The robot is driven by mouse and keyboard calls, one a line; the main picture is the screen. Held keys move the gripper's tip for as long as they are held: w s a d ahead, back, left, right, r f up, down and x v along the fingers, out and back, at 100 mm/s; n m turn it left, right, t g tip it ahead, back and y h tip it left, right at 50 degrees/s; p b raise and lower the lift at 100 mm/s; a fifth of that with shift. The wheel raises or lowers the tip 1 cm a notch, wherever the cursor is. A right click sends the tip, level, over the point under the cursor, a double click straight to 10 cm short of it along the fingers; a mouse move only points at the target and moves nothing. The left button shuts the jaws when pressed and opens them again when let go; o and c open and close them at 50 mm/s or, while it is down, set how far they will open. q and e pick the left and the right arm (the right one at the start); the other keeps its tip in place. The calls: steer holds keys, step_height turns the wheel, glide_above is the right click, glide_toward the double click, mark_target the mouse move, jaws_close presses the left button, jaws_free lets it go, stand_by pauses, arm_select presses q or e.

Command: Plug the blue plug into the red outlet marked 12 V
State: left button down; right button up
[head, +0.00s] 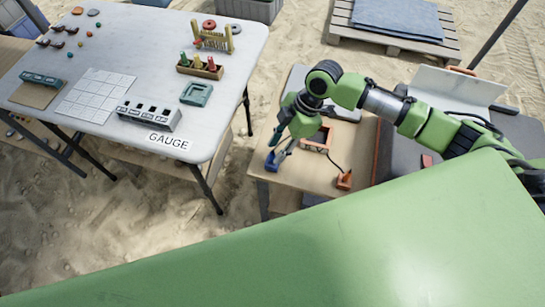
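My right gripper (279,152) reaches down over the left part of a small wooden table (272,190). A small blue piece (271,163), which may be the blue plug, is at its fingertips near the table's left edge. I cannot tell if the fingers grip it or only stand beside it. An orange-red box (344,181) sits at the table's front right, with a black cable running up from it. A red-orange framed piece (318,139) lies behind, partly hidden by my arm. No 12 V marking is readable. My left gripper is not in view.
A white folding table (215,120) at the left holds a "GAUGE" label, trays, pegs and small beads. A dark case with an open pale lid (455,88) stands right of the wooden table. A pallet (395,35) lies behind on sand. Sand between the tables is clear.

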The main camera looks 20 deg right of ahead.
mark_target(274, 152)
steer(key=x, duration=0.4)
steer(key=shift+w+a+f, duration=0.1)
steer(key=shift+w+f, duration=0.05)
steer(key=shift+w, duration=0.05)
jaws_close()
